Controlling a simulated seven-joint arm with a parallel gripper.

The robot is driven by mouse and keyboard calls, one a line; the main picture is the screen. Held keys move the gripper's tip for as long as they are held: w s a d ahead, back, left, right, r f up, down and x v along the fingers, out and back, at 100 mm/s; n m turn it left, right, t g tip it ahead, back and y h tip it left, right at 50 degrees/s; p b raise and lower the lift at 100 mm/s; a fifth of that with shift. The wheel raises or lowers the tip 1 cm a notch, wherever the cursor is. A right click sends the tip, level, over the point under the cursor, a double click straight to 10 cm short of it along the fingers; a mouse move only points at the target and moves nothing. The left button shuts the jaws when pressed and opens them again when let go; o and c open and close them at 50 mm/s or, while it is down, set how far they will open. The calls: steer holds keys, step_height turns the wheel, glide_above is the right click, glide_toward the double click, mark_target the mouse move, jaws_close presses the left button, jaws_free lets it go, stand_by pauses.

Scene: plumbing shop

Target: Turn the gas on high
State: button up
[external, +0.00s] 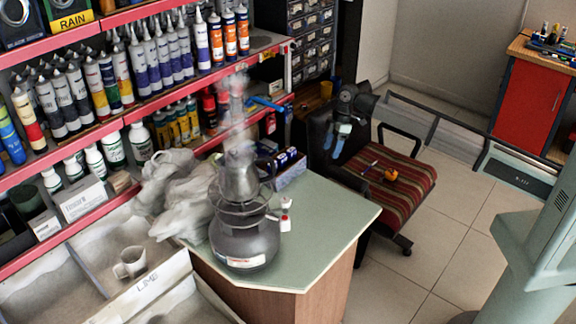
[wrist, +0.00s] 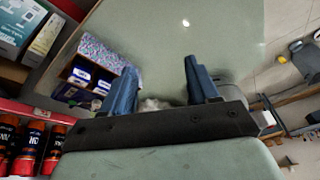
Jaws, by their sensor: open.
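A dark grey gas cylinder (external: 245,240) with a metal burner (external: 238,180) on top stands upright near the front of the green counter (external: 335,205). Pale haze rises above the burner. A small white and red fitting (external: 286,215), possibly the gas valve, is at the cylinder's right side; its setting is too small to read. My gripper (external: 338,138), black with blue fingers, is right of and behind the cylinder, clear of it. In the wrist view my gripper (wrist: 162,66) is open, with bare counter beyond its tips. I cannot identify the cylinder or valve there.
Crumpled pale plastic (external: 178,195) lies left of the cylinder. A patterned box (external: 285,175) with blue-labelled items sits at the counter's back. Shelves of tubes (external: 150,50) are at left. A striped chair (external: 395,185) stands right; the counter's right part is clear.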

steer(key=s+a+r+n, duration=0.4)
steer(key=s+a+r, duration=0.4)
steer(key=s+a, duration=0.3)
steer(key=n+g, duration=0.1)
steer(key=n, duration=0.2)
glide_toward(285, 200)
steer(key=shift+g, duration=0.3)
steer(key=x, duration=0.8)
steer(key=shift+w+f, duration=0.15)
steer(key=shift+f, duration=0.2)
steer(key=c, duration=1)
steer(key=shift+a, duration=0.1)
